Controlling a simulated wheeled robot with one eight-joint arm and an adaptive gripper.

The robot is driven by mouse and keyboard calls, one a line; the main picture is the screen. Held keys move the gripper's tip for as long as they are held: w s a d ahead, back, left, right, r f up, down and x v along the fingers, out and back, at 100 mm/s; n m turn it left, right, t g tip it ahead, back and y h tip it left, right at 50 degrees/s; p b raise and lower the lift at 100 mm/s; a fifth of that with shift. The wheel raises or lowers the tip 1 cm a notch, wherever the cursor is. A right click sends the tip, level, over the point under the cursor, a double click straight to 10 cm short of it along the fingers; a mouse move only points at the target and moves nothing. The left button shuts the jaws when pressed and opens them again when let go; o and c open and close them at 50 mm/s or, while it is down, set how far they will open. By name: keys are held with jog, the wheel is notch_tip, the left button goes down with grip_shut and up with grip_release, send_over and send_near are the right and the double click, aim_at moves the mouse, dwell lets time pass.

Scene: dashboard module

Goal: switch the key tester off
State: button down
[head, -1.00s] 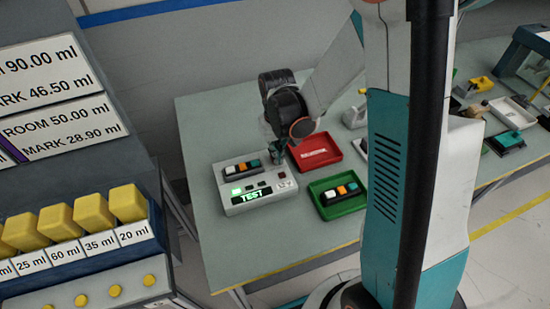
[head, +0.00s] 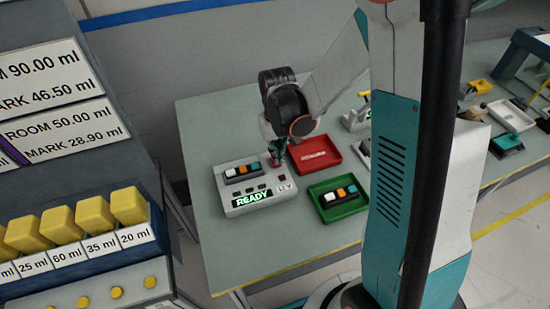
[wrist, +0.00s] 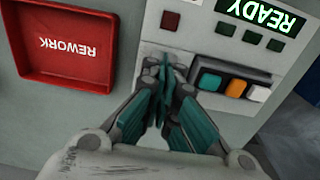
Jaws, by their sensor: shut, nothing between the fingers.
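The key tester (head: 227,203) is a pale box on the table, and its display (head: 251,198) reads READY in lit letters. A key block (head: 242,171) with white, orange and teal keys sits in it; these keys also show in the wrist view (wrist: 235,88). A dark red square button (wrist: 170,20) lies near the display, with several dark green squares beside it. My gripper (wrist: 169,76) is shut and empty, its teal fingertips over the tester's end beside the teal key. The fingers partly hide the tester's surface there, and I cannot tell whether they touch it.
A red REWORK tray (head: 314,153) stands right of the tester, empty. A green tray (head: 338,206) in front of it holds another key block (head: 341,194). More items stand farther right. The table's front left is clear.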

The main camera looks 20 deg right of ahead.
jog(key=shift+r+p, duration=1.35)
jog(key=shift+r, duration=1)
jog(key=s+r+t+b, duration=0.7)
jog(key=s+r, duration=0.3)
jog(key=s, duration=0.5)
jog(key=shift+r+b, duration=0.2)
jog(key=shift+b, duration=0.55)
